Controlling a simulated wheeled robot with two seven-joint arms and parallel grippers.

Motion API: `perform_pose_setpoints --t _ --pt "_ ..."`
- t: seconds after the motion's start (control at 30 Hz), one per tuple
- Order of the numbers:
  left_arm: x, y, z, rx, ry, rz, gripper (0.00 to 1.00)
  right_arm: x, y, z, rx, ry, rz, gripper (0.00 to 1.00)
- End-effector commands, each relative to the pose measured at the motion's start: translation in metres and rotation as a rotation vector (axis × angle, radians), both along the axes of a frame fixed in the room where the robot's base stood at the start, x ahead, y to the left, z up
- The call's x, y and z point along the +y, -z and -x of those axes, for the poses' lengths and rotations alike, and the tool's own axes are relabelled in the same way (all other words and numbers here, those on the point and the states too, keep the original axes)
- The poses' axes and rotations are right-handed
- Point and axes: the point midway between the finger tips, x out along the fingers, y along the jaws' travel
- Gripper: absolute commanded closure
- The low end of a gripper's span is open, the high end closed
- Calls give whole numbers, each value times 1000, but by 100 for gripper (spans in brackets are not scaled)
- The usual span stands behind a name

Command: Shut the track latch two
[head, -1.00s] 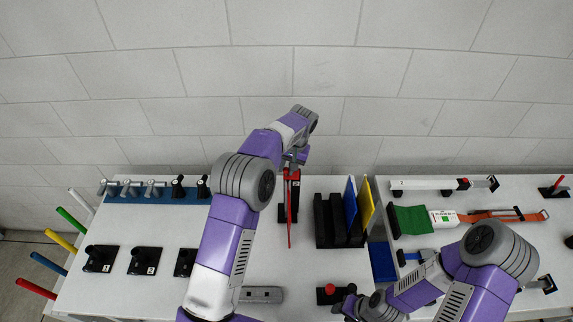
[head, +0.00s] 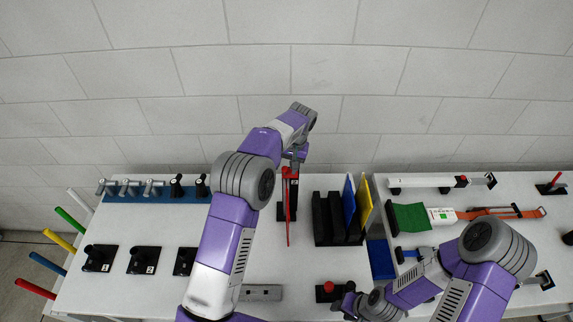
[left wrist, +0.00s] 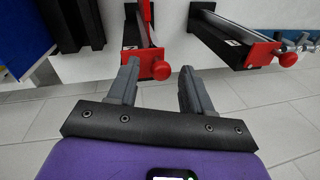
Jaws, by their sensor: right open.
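A track latch with a long red bar (head: 288,215) on a black base stands near the back middle of the table. In the left wrist view its red end (left wrist: 155,68) lies just beyond and between my left fingertips. My left gripper (left wrist: 158,78) is open, with no visible grip on the latch; it also shows in the head view (head: 295,157). A second latch with a red end and knob (left wrist: 288,58) is to the right in the left wrist view. Label numbers are too small to read surely. My right gripper (head: 346,300) is open, partly hidden, low at the middle.
A black rack (head: 326,220) with blue and yellow boards stands just right of the latch. A red button (head: 329,288) is near my right gripper. Black numbered bases (head: 143,261) and a blue strip with several clamps (head: 140,197) are at the left.

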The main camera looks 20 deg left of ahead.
Motion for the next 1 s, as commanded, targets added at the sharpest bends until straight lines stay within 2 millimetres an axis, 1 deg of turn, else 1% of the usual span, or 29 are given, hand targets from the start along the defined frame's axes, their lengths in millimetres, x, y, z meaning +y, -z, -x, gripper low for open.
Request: perform_pose_setpoints --t 0.13,0.23,0.5,0.63,0.77,1.0 --pt "0 0 0 2 0 0 50 0 0 0 0 0 0 58" --pt "-2 -8 -1 -1 0 0 50 0 1 0 0 0 0 58" --pt "-11 -52 -1 -3 1 1 50 0 4 0 0 0 0 58" --pt "-13 -67 -1 -1 0 0 50 0 4 0 0 0 0 58" --pt "-15 -74 -1 -1 0 0 50 0 4 0 0 0 0 58" --pt "-15 -74 -1 1 0 0 50 0 4 0 0 0 0 58"
